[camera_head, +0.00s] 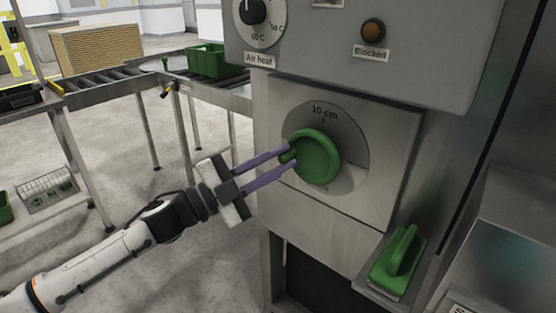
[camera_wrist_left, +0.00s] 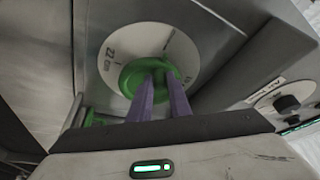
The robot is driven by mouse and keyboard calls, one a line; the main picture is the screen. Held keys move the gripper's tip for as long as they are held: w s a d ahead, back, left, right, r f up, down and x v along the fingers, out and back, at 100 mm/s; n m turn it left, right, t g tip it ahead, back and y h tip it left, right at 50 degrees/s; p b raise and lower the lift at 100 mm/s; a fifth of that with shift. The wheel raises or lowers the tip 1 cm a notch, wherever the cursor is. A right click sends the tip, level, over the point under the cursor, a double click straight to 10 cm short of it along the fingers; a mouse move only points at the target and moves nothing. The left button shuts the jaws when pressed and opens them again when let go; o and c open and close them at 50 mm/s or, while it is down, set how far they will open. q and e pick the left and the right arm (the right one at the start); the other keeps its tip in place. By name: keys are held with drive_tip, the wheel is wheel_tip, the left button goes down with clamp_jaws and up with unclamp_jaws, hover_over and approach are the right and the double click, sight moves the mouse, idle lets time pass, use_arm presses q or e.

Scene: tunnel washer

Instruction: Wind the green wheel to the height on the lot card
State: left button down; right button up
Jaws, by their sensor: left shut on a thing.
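The green wheel (camera_head: 322,158) sits on a round grey dial plate (camera_head: 352,125) on the front of the steel machine. The label "10 cm" stands at the top of the plate, above a short mark. My left gripper (camera_head: 291,155) reaches in from the left, its purple fingers shut on the left side of the green wheel. The exact gripped part is partly hidden. My right gripper is not in view.
An "Air heat" knob (camera_head: 254,11) and an amber "Blocked" lamp (camera_head: 373,31) are on the panel above. A green handled block (camera_head: 399,262) sits on a ledge at lower right. A roller conveyor (camera_head: 110,80) and a green crate (camera_head: 207,61) stand behind left.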

use_arm(q)
drive_tip(key=shift+w+r, duration=0.1)
drive_tip(key=shift+r, duration=0.3)
drive_tip(key=c, duration=1.6)
unclamp_jaws()
drive_tip(key=shift+c, duration=0.2)
drive_tip(key=shift+f, duration=0.2)
drive_tip(key=b+v, duration=0.2)
drive_tip(key=v, duration=0.8)
drive_tip(key=shift+a, duration=0.15)
